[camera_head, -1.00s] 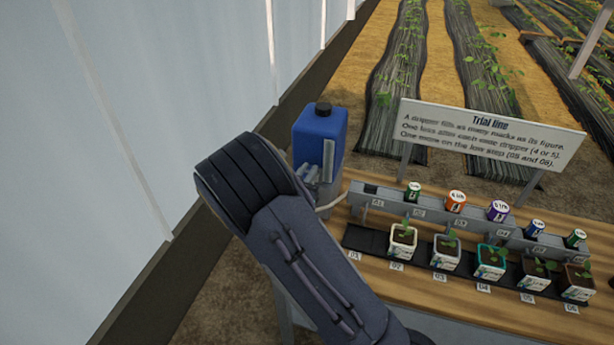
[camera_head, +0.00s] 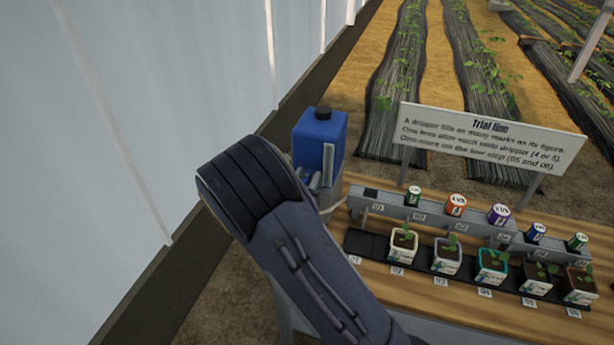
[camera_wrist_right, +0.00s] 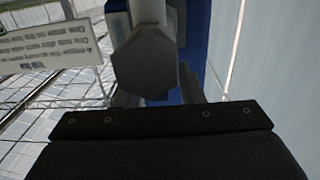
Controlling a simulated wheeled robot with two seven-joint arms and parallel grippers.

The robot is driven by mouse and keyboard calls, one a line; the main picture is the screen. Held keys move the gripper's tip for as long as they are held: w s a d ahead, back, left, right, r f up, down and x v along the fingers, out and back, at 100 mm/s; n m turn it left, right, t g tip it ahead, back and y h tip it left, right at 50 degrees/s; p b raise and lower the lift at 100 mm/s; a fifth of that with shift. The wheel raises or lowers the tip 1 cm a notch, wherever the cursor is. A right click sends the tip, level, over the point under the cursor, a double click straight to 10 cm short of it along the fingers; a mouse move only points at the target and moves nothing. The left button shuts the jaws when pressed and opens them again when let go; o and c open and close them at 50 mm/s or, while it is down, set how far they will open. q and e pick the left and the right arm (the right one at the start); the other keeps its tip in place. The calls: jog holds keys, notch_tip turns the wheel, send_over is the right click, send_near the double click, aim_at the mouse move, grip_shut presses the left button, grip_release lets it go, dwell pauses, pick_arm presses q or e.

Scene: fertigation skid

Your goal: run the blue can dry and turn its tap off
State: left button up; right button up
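The blue can (camera_head: 318,136) with a black cap stands upright at the left end of the bench in the head view. It also shows as a blue strip in the right wrist view (camera_wrist_right: 196,45). My right gripper (camera_head: 314,181) is at the can's lower front, largely hidden behind my dark wrist. In the right wrist view its fingers (camera_wrist_right: 150,82) stand apart on both sides of a grey hexagonal part (camera_wrist_right: 145,62), which looks like the tap. I cannot tell whether they press on it. The tap's setting and the can's liquid level are hidden. My left gripper is out of view.
A wooden bench (camera_head: 480,312) holds several potted seedlings on a black strip, below a grey rail (camera_head: 395,199) with coloured, labelled cups. A "Trial line" sign (camera_head: 487,138) stands behind; it also shows in the wrist view (camera_wrist_right: 48,45). A pale wall (camera_head: 130,100) rises at the left.

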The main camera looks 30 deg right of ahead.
jog(key=b+v, duration=0.1)
jog(key=v, duration=0.6)
jog(key=shift+s+a, duration=0.1)
